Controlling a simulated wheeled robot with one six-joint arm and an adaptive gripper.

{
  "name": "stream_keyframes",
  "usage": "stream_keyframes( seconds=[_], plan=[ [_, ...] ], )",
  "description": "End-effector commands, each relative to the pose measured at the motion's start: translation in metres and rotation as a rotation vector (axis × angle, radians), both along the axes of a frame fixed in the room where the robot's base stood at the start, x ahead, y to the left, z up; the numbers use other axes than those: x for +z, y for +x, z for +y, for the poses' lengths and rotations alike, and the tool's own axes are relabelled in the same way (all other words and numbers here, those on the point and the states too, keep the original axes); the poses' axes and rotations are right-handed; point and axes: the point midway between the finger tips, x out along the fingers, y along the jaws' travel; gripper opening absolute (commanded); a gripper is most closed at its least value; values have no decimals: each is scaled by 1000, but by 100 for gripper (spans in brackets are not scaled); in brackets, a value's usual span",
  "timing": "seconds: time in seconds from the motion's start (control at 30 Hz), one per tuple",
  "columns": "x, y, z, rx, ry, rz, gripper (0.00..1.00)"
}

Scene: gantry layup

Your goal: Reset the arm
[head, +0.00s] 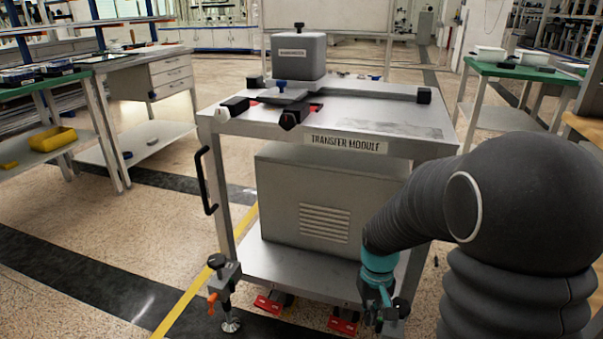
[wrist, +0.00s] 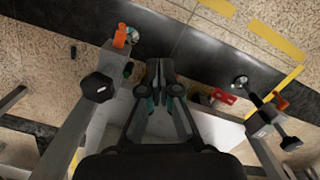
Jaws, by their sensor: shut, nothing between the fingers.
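My gripper (head: 377,312) hangs low at the front right corner of the transfer module cart (head: 347,142), by its lower shelf, at the end of my dark arm. In the wrist view my gripper (wrist: 160,72) has its fingers together with nothing between them. It points down toward the floor between two cart legs. A clamp foot with an orange lever (wrist: 120,36) is to its left, and a red pedal (wrist: 222,97) is to its right. In the head view my arm covers part of the cart's right side.
A grey box (head: 299,55) and black-ended rails sit on the cart top. A levelling foot with an orange lever (head: 213,302) stands at the front left leg. Green-topped benches stand at left (head: 35,88) and right (head: 525,70). Open floor lies left of the cart.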

Motion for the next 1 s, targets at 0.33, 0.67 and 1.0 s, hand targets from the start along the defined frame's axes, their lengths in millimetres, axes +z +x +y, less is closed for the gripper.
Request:
stream_keyframes(
  seconds=[0.33,0.67,1.0],
  plan=[
    [94,-59,0,-96,-3,-139,0],
    [159,-111,0,-124,7,-314,0],
    [218,-146,0,-123,20,-535,0]
  ],
)
